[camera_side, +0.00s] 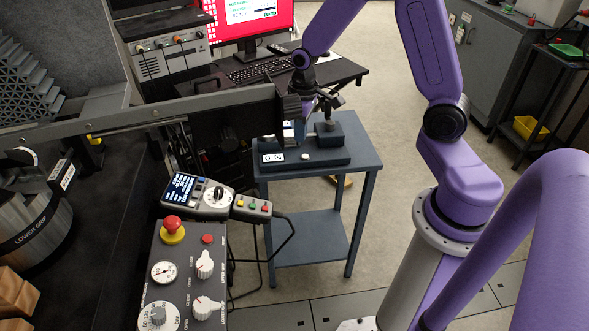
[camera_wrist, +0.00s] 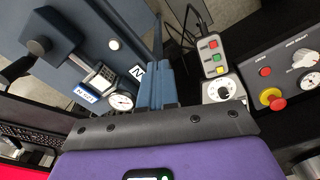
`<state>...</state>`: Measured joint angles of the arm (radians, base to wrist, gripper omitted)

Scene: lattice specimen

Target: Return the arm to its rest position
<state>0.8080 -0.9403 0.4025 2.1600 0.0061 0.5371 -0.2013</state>
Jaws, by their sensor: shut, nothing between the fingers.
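My gripper (camera_side: 299,131) hangs from the purple arm at the upper middle of the side view, over the small blue-grey side table (camera_side: 362,160). It is partly hidden there by the dark machine beam. In the wrist view, two blue finger pieces of my gripper (camera_wrist: 166,86) stand close together beyond the dark bracket. Nothing shows held between them. The arm is bent, with its elbow high and its forearm reaching left.
A dark fixture with a white label (camera_side: 273,158) sits on the side table. A dial gauge (camera_wrist: 121,101) shows close to the fingers. The control panel (camera_side: 182,262) with a red stop button and a handheld pendant (camera_side: 212,199) stand front left. Open floor lies right of the table.

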